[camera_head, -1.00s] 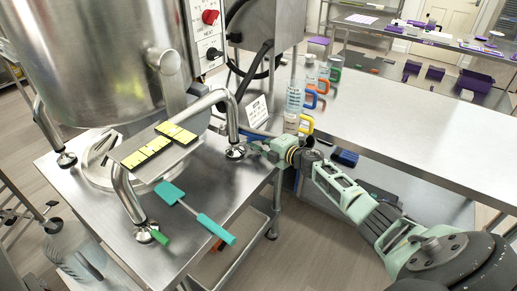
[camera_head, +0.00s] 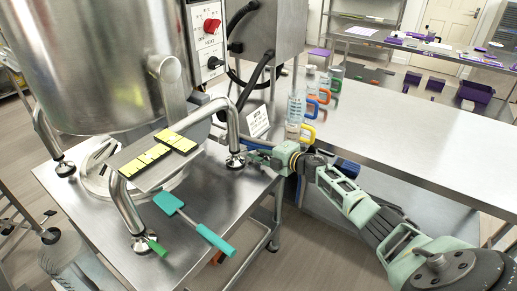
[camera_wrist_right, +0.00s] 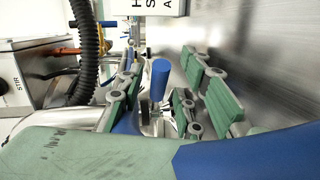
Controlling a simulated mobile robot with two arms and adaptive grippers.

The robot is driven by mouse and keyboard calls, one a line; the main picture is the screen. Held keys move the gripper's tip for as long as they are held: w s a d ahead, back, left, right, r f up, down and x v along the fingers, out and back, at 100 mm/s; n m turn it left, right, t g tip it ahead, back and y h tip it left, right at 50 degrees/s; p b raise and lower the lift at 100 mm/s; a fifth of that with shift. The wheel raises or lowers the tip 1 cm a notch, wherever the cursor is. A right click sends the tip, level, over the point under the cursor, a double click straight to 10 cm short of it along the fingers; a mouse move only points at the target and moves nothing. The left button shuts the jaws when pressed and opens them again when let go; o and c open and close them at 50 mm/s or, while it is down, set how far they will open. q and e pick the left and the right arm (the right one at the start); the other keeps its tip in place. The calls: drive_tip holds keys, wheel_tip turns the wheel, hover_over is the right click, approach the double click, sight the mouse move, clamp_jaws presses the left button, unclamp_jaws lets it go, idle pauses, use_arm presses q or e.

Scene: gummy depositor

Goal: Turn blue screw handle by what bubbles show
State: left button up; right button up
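The blue screw handle (camera_wrist_right: 160,78) is a short upright blue cylinder in the right wrist view. It stands between the spread green-padded fingers of my right gripper (camera_wrist_right: 163,92), with visible gaps on both sides. In the head view this gripper (camera_head: 262,156) is beside the right metal foot (camera_head: 235,161) of the tank's stand, and the handle there is mostly hidden. My left gripper is out of view.
A green handle (camera_head: 157,247) is at the front foot. A teal spatula (camera_head: 205,232) lies across the table's front edge. Handled bottles (camera_head: 296,106) and a small sign (camera_head: 258,121) stand behind my right gripper. The long steel counter (camera_head: 410,135) is mostly clear.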

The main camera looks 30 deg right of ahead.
drive_tip(key=shift+s+d, duration=0.15)
drive_tip(key=shift+s, duration=0.4)
drive_tip(key=v, duration=1.1)
drive_tip(key=shift+r, duration=0.2)
drive_tip(key=shift+f, duration=0.1)
